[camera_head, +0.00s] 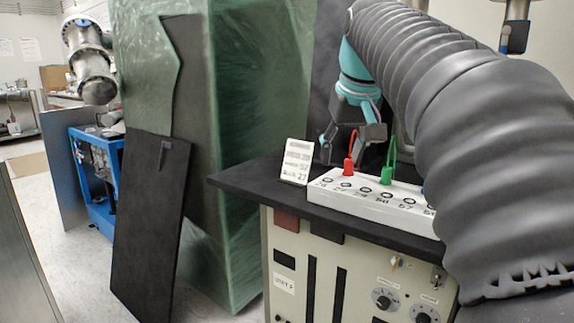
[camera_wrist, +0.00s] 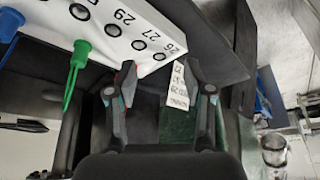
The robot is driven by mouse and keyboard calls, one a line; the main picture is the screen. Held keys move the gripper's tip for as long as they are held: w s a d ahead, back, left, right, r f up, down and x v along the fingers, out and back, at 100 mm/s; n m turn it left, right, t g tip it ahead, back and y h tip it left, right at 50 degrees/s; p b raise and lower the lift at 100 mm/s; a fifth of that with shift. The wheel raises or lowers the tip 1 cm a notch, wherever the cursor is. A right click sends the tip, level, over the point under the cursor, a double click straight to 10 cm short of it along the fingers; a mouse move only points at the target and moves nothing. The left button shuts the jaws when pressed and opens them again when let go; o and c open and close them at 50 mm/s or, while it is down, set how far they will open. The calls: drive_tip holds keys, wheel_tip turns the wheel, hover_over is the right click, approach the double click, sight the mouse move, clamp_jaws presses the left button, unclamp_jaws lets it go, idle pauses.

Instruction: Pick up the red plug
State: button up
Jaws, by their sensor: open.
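My gripper (camera_head: 350,141) is open and empty, just above and behind the red plug. In the wrist view, my gripper (camera_wrist: 162,68) has its two fingers spread. Only a sliver of the red plug (camera_wrist: 126,68) shows there, beside the left finger, which hides most of it. The plug does not appear to be between the fingertips. The socket strip (camera_wrist: 112,28) runs to the upper left there.
A green plug (camera_head: 387,175) stands right of the red one. A blue plug (camera_wrist: 10,22) is farther along the strip. A white label card (camera_head: 297,162) leans beside the strip's left end. The strip lies on a black-topped cabinet (camera_head: 240,180). A green-wrapped stack (camera_head: 235,150) stands left.

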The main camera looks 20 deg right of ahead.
approach(350, 160)
drive_tip(key=x, duration=1)
drive_tip(key=shift+w+f+p, duration=0.1)
drive_tip(key=shift+f+p, duration=0.05)
drive_tip(key=shift+p, duration=0.15)
clamp_jaws()
